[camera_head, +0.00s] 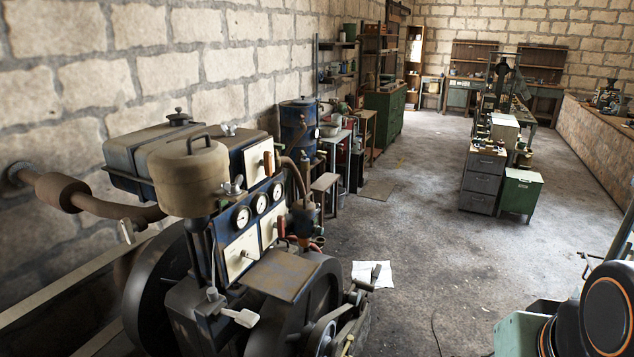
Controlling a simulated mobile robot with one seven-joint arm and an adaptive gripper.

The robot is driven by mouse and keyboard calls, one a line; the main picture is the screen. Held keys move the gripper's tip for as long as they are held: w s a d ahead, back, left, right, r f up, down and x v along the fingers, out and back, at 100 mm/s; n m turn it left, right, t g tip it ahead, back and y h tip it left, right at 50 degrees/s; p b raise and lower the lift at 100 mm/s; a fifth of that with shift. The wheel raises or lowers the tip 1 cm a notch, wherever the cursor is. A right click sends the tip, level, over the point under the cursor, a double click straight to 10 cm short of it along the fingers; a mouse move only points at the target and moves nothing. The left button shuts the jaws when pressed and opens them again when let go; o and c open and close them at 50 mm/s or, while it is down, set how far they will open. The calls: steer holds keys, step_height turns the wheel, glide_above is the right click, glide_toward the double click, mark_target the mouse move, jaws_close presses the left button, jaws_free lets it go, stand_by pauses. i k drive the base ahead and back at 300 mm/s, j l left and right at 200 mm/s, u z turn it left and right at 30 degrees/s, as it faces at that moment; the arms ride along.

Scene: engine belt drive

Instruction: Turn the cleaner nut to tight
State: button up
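A tan round canister with a top handle (188,172), which looks like the air cleaner, stands on the engine at the left. A small wing-shaped nut (233,186) sits at its right side, near the gauge panel. Another wing-shaped nut (228,129) sits on top of the dark tank behind. I cannot tell which is the cleaner nut, nor how tight either is. My gripper is not in view. A black round part with an orange ring at the lower right looks like my own arm, well apart from the engine.
The engine has a gauge panel (262,205), a flat plate (280,275) and a dark flywheel (160,285). A pipe (90,200) runs left to the stone wall. White paper (373,274) lies on the floor. Open floor (440,290) lies right of the engine; grey drawers (481,180) stand farther back.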

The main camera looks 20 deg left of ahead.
mark_target(232, 189)
steer(key=i+l+u, duration=0.1)
steer(key=i+u, duration=0.15)
steer(key=u, duration=0.2)
steer(key=i+l+u, duration=0.15)
steer(key=u, duration=0.25)
steer(key=i+l+u, duration=0.2)
steer(key=u, duration=0.25)
steer(key=i+l+u, duration=0.15)
steer(key=l+u, duration=0.3)
steer(key=i+l+u, duration=0.1)
steer(key=u, duration=0.3)
steer(key=l+u, duration=0.85)
steer(key=l, duration=0.3)
steer(key=l+u, duration=0.4)
steer(key=l, duration=0.3)
steer(key=k+l+u, duration=0.15)
steer(key=l+u, duration=0.2)
steer(key=l, duration=0.35)
steer(key=j+z, duration=0.5)
steer(key=j, duration=0.45)
